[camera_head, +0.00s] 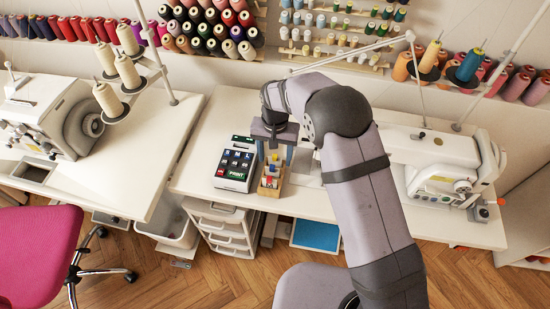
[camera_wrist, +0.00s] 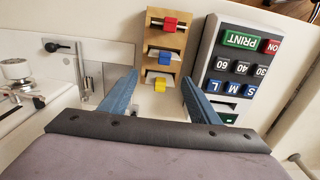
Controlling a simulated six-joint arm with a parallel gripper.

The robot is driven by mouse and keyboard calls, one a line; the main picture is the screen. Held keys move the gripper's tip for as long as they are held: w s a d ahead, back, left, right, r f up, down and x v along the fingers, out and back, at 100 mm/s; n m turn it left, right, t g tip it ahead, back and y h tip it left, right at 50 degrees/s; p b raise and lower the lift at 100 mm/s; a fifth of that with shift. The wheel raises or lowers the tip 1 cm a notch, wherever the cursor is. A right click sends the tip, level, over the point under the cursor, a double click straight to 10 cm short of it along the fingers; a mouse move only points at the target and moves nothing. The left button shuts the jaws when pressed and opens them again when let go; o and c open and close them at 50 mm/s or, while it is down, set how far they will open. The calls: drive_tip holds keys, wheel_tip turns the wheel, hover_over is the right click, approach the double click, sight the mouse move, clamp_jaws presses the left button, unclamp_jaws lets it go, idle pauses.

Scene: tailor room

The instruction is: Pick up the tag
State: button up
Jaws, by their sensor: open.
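My gripper (camera_wrist: 160,95) is open and empty, its two blue fingers spread apart in the wrist view. In the head view my gripper (camera_head: 275,150) hangs over the white table, above a small wooden holder. The wooden holder (camera_wrist: 152,42) has red, blue and yellow blocks in a row, with white pieces by them that may be tags. The yellow block (camera_wrist: 160,84) lies nearest, between the fingertips in the picture; the blue block (camera_wrist: 165,58) and red block (camera_wrist: 170,24) lie farther off. No separate loose tag can be made out.
A black and white button panel (camera_head: 235,163) with a green PRINT key stands left of the holder in the head view. A sewing machine (camera_head: 440,160) stands right on the table (camera_head: 200,180). Thread spools line the wall behind.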

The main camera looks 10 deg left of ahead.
sight(275, 155)
drive_tip(key=shift+f, duration=0.35)
drive_tip(key=c, duration=1.1)
drive_tip(key=shift+r, duration=0.1)
wheel_tip(275, 155, up, 10)
drive_tip(key=shift+f+b, duration=0.1)
drive_tip(key=shift+b, duration=1.1)
drive_tip(key=shift+w+a+r+p, duration=0.15)
drive_tip(key=shift+a+r+p, duration=0.05)
drive_tip(key=shift+a+p, duration=0.15)
drive_tip(key=w+a+f+p, duration=0.1)
drive_tip(key=w+a+p, duration=0.1)
drive_tip(key=a+p, duration=0.6)
drive_tip(key=shift+w+a, duration=0.4)
drive_tip(key=shift+a, duration=1.15)
